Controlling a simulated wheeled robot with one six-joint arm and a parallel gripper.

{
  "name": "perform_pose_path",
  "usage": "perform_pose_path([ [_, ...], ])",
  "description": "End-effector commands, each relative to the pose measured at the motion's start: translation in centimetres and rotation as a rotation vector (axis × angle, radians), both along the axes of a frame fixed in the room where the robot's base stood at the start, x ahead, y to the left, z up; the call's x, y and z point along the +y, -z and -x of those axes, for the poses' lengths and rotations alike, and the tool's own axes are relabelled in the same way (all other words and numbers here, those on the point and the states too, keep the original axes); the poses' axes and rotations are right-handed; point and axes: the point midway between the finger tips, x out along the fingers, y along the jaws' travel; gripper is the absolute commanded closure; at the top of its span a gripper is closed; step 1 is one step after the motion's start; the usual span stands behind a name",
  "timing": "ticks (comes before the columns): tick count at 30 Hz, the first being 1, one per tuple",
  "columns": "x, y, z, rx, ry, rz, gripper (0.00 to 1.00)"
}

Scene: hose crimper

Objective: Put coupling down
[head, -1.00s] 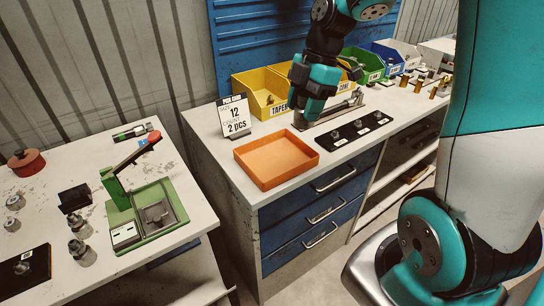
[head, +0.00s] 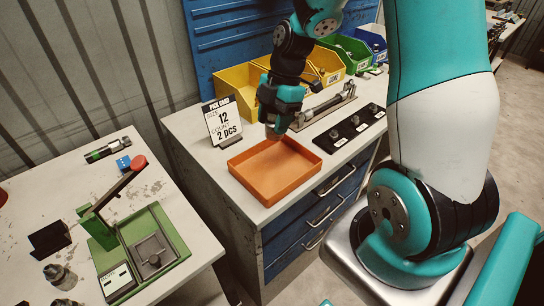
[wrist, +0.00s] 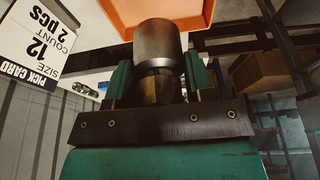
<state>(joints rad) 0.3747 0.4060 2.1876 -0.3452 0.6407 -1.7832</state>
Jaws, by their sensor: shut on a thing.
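My gripper (head: 273,131) is above the back edge of the orange tray (head: 236,166), pointing down. In the wrist view it is shut on a metal coupling (wrist: 158,45), a grey cylinder with a narrower brassy part between the fingers. The orange tray also shows in the wrist view (wrist: 190,12), beyond the coupling. In the head view the coupling is small and mostly hidden by the gripper. The tray looks empty. I cannot tell how high the coupling is above it.
A pick card (head: 223,122) reading size 12, count 2 pcs stands left of the tray. A black strip with several fittings (head: 345,132) lies to the right. Yellow bins (head: 238,88) stand behind. A green crimper (head: 140,252) is on the left bench.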

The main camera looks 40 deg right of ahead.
Motion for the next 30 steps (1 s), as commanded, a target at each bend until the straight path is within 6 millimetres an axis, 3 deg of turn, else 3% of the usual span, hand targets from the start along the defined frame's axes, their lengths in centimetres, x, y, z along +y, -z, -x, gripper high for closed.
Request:
perform_pose_path([
  [3, 0.1, 3.4, 0.1, 0.008, 0.0, -0.002, 0.84],
  [9, 0.1, 7.3, 0.0, 0.003, -0.003, -0.001, 0.84],
  [21, 0.1, 11.7, 0.0, 0.001, -0.003, -0.001, 0.84],
  [30, 0.1, 12.1, 0.0, -0.001, -0.003, 0.0, 0.84],
])
